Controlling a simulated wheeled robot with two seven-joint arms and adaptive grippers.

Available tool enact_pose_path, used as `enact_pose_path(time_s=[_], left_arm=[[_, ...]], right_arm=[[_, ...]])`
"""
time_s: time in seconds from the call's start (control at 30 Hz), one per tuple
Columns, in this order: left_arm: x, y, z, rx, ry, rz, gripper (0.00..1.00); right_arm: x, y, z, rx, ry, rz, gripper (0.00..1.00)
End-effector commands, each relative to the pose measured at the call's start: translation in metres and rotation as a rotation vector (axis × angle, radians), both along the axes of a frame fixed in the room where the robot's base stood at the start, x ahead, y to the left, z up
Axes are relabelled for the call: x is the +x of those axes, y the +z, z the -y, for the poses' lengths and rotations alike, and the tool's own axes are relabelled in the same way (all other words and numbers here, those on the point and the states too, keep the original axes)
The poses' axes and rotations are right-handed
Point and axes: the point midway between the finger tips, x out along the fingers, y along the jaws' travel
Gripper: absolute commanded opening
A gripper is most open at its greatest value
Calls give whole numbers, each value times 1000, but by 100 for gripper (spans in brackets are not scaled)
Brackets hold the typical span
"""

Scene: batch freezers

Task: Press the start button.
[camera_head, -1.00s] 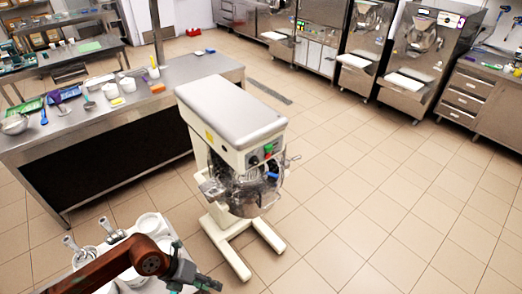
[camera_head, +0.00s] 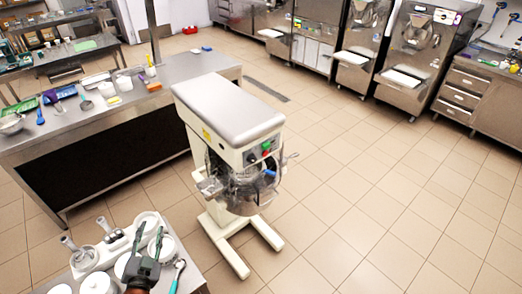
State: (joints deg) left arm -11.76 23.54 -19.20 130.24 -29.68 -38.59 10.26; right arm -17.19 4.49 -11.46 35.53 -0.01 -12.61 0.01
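Batch freezers stand along the back right; one freezer (camera_head: 420,50) has a lit control panel (camera_head: 444,17), too small to read. Which button is the start button I cannot tell. My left gripper (camera_head: 148,241) is at the lower left, above a counter with white containers. Its two dark fingers stand apart with nothing visible between them, well away from the mixer and freezers. My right gripper is out of view.
A steel worktable (camera_head: 100,125) with bowls and utensils stands at the left. A counter with a white holder (camera_head: 112,240), tubs and a turquoise-handled tool (camera_head: 178,277) lies under my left gripper. The tiled floor (camera_head: 350,170) between mixer and freezers is clear.

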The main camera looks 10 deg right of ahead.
Motion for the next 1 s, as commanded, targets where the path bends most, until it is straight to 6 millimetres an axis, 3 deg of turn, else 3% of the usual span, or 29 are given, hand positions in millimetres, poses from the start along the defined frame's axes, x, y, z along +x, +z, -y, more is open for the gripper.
enact_pose_path(time_s=[0.1,0.2,0.3,0.4,0.6,0.8,0.87,1.0], left_arm=[[-32,-64,-39,-94,137,-200,33],[-68,-115,-62,-164,234,-373,33],[-111,-162,-74,-231,310,-544,33],[-152,-197,-79,-285,363,-689,33],[-215,-238,-76,-358,420,-891,33],[-264,-271,-67,-414,446,-1050,33],[-271,-287,-64,-424,449,-1085,33],[-267,-333,-63,-421,445,-1108,33]], right_arm=[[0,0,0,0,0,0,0],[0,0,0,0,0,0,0],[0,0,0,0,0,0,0],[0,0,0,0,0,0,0],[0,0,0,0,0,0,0],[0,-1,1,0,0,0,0],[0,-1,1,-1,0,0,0],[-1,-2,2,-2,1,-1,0]])
